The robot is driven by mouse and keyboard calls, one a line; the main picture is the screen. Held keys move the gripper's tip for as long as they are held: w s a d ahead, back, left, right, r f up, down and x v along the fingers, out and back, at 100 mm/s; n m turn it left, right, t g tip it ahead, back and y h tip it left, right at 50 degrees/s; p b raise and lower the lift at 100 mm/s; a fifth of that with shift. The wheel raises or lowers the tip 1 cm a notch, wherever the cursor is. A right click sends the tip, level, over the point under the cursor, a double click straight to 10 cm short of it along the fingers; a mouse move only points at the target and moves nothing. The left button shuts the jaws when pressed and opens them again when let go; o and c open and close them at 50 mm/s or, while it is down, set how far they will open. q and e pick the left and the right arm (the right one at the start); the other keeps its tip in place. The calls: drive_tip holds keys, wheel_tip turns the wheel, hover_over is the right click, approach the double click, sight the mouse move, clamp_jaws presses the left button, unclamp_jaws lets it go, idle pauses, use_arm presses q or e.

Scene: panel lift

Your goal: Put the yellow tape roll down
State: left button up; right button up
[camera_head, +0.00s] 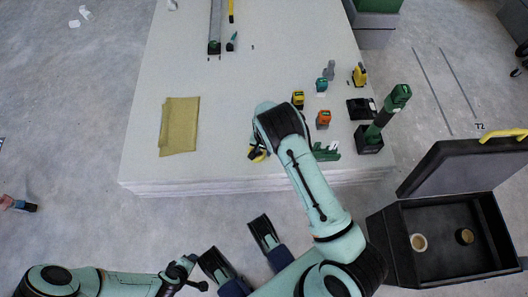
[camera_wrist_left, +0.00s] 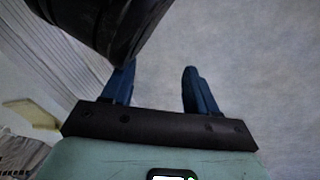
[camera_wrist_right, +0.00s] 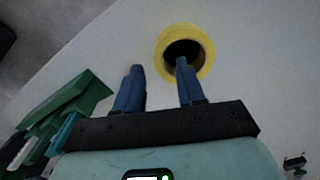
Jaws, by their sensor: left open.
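The yellow tape roll (camera_wrist_right: 209,50) lies flat on the pale table in the right wrist view, with its dark hole showing. My right gripper (camera_wrist_right: 159,66) points down close over it with its fingers apart. One fingertip overlaps the hole and the other is outside the ring to the left; I cannot tell whether they touch it. In the head view my right arm mostly covers this spot. My left gripper (camera_wrist_left: 155,72) is open and empty, over the grey floor beside the table.
A green bracket (camera_head: 326,152) stands just right of the tape roll. Several small tools, one orange (camera_head: 323,118), and a tall green tool (camera_head: 385,115) stand further right. A yellow cloth (camera_head: 179,125) lies left, with bare table between. An open dark case (camera_head: 402,262) stands on the floor.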

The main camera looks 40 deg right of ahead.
wheel_tip(320, 180, up, 5)
drive_tip(key=shift+f+p, duration=0.15)
drive_tip(key=shift+p, duration=0.4)
drive_tip(key=s+a+f+n+p, duration=0.1)
drive_tip(key=s+a+f, duration=0.1)
drive_tip(key=s, duration=0.4)
drive_tip(key=s+a+f+n, duration=0.2)
drive_tip(key=s+f, duration=0.1)
drive_tip(key=s, duration=0.3)
use_arm(q)
drive_tip(key=r, duration=0.1)
drive_tip(key=d+r, duration=0.1)
drive_tip(key=r, duration=0.1)
drive_tip(key=shift+w+d+r, duration=0.2)
drive_tip(key=shift+w+r, duration=0.05)
drive_tip(key=shift+r, duration=0.15)
use_arm(e)
drive_tip(key=s+a+r+n+t+y, duration=0.1)
drive_tip(key=s+a+n+t+y, duration=0.1)
drive_tip(key=s+a, duration=0.5)
drive_tip(key=shift+s+a+r+n+t, duration=0.25)
drive_tip(key=shift+s+a+n+t, duration=0.1)
drive_tip(key=shift+s, duration=0.25)
